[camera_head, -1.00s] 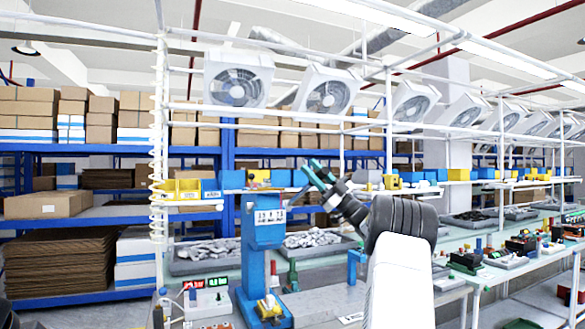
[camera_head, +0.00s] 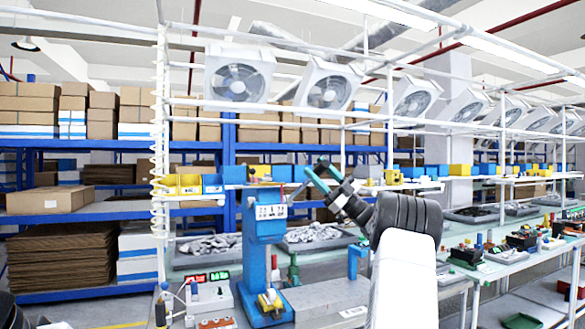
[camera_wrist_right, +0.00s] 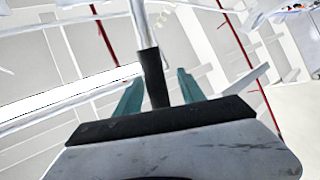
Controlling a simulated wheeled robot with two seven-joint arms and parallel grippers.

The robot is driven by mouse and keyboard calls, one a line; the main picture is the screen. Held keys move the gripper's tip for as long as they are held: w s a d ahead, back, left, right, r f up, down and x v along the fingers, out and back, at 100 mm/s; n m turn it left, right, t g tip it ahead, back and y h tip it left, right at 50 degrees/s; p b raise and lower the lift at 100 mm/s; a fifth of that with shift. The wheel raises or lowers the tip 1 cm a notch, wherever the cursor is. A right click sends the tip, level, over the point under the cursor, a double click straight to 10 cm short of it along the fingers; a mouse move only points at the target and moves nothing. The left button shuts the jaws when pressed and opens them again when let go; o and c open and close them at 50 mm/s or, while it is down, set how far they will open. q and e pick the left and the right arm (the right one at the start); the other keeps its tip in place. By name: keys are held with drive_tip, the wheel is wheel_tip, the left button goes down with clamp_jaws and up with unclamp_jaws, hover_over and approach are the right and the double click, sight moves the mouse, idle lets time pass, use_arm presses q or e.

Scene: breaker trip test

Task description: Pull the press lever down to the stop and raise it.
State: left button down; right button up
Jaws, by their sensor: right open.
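The blue press (camera_head: 264,229) stands on the bench left of centre in the head view. Its lever (camera_head: 297,192) is a thin grey rod that slants up and right from the press head. In the right wrist view the lever (camera_wrist_right: 140,22) is a pale rod with a black grip, running between the two teal fingers. My right gripper (camera_head: 315,172) is at the lever's upper end; it also shows in the wrist view (camera_wrist_right: 158,88). It is open, with gaps beside the grip. The lever's end behind the gripper is partly hidden. My left gripper is out of view.
Grey trays of metal parts (camera_head: 209,246) lie behind. Yellow and blue bins (camera_head: 188,184) line the shelf behind the press head.

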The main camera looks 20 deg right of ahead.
drive_tip(key=v, duration=0.5)
drive_tip(key=shift+s+d+f, duration=0.15)
drive_tip(key=shift+d+f, duration=0.05)
drive_tip(key=shift+f, duration=0.1)
